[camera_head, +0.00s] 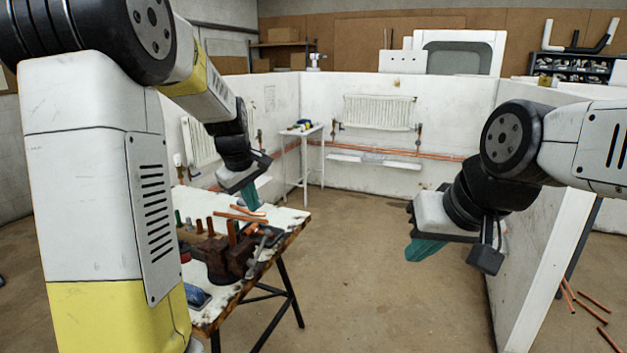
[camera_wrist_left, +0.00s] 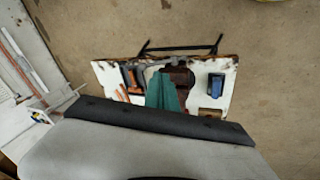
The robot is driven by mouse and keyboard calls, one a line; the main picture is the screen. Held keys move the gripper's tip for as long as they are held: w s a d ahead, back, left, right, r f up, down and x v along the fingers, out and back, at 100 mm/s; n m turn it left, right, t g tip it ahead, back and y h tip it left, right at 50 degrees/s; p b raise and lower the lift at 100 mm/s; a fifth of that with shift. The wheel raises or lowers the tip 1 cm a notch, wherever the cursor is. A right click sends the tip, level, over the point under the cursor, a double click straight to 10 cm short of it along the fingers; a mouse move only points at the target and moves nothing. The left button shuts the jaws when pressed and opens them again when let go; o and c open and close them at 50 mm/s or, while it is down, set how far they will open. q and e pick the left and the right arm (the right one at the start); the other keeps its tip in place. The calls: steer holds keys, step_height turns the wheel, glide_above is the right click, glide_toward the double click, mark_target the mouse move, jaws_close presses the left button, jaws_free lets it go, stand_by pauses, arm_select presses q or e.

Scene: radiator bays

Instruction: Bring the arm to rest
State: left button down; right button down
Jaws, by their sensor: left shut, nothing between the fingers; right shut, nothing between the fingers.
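My left gripper (camera_head: 250,194) hangs above the far part of the workbench (camera_head: 292,215) in the head view, with its teal fingers together and nothing between them. In the left wrist view its fingers (camera_wrist_left: 163,92) point down over the bench and hide part of what lies there. My right gripper (camera_head: 423,250) is at the right of the head view, beside the white partition wall (camera_head: 545,265). Its teal fingers are shut and empty, over open floor. Both arms are raised and bent.
The bench carries a brown vise (camera_head: 222,262), copper pipes (camera_head: 240,214) and a blue item (camera_head: 197,298). A small white table (camera_head: 304,133) stands behind, left of a wall radiator (camera_head: 380,112). Copper pipes (camera_head: 590,308) lie on the floor at right. The middle floor is clear.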

arm_select(q)
steer(key=s+d+r+m, duration=0.1)
steer(key=s+m, duration=0.2)
steer(key=s, duration=0.5)
steer(key=s+d+r+m+t+h, duration=0.1)
steer(key=s+m, duration=0.3)
steer(key=s, duration=0.5)
steer(key=s+d+r+m+t, duration=0.1)
steer(key=s+d+r+m, duration=0.2)
steer(key=s, duration=0.6)
steer(key=shift+r+h, duration=0.2)
steer(key=shift+h, duration=0.1)
